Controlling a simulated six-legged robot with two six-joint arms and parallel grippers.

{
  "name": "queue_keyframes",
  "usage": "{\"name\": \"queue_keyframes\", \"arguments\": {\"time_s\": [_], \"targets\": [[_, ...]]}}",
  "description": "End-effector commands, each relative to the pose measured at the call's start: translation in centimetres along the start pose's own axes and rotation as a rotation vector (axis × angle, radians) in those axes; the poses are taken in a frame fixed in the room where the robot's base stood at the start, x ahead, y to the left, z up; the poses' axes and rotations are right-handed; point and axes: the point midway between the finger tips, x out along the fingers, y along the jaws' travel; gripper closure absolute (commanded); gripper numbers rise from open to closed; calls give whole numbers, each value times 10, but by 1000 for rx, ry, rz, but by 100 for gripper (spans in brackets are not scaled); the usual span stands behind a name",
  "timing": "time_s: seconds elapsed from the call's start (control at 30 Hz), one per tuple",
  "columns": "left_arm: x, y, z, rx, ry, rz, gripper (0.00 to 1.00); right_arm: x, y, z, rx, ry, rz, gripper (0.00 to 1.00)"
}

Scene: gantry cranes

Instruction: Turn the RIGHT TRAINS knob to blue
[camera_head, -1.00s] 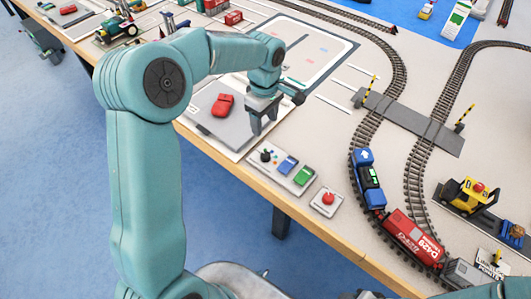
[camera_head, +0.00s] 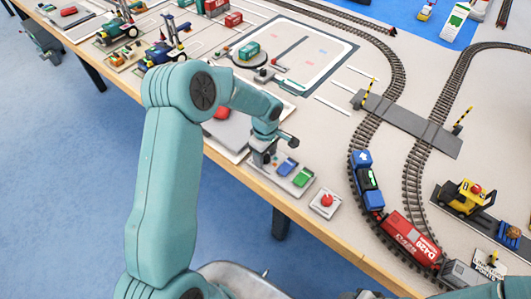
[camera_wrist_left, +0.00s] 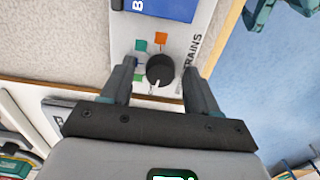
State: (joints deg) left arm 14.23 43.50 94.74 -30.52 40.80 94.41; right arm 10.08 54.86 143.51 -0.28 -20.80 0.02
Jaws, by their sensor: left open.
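The black round knob (camera_wrist_left: 160,70) sits on a light panel lettered "TRAINS" (camera_wrist_left: 191,55) in the left wrist view. Its white pointer mark faces the bottom of that picture. Small orange (camera_wrist_left: 161,38), green (camera_wrist_left: 141,45) and blue (camera_wrist_left: 133,61) marks lie around it. My left gripper (camera_wrist_left: 159,68) is open, with one finger on each side of the knob; whether either touches it I cannot tell. In the head view my left gripper (camera_head: 261,157) is over the left end of the panel (camera_head: 297,189) and largely hides the knob. My right gripper is out of view.
The panel also carries a blue block (camera_head: 287,167) and a green block (camera_head: 303,177). A red button (camera_head: 327,200) on its own plate stands to the right. The toy train (camera_head: 408,235) is on the track farther right. The table's wooden edge (camera_head: 262,190) runs close in front.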

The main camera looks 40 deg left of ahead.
Motion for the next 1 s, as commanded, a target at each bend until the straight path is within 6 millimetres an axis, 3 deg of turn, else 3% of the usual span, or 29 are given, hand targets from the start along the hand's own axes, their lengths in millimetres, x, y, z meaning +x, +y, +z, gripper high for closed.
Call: {"name": "queue_keyframes", "arguments": {"time_s": [0.03, 0.07, 0.2, 0.23, 0.63, 1.0], "targets": [[0, 0, 0, -1, 0, 0, 40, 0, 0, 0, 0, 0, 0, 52], [0, 0, 0, -1, 0, 0, 46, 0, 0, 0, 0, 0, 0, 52], [0, 0, 0, -1, 0, 0, 92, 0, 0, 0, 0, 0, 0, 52], [0, 0, 0, -1, 0, 0, 96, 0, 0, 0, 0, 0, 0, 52], [1, 0, 0, 66, 0, 1, 96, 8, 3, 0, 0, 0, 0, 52], [3, 0, -1, 359, 1, 0, 96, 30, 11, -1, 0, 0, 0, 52]]}}
